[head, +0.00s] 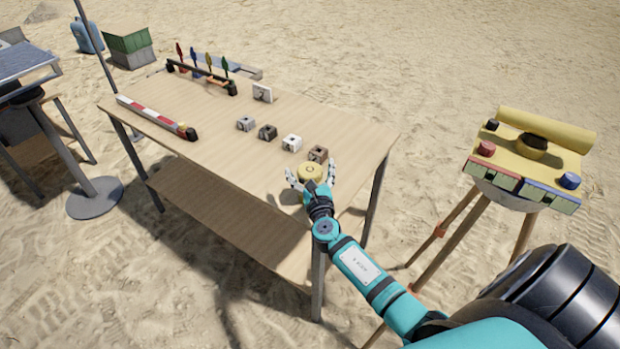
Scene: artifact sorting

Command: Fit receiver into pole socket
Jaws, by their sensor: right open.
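A yellow round piece (310,171), which looks like the receiver, is at the near right corner of the wooden table (230,130). My right gripper (310,182) is open, with its fingers spread at the near side of this piece. I cannot tell whether they touch it. My left gripper is not in view.
Several small blocks, one of them black (267,132), sit in a row on the table. A red-white striped bar (150,115) and a rack of coloured flags (200,75) lie further left. A yellow-topped tripod stand (527,150) is at right.

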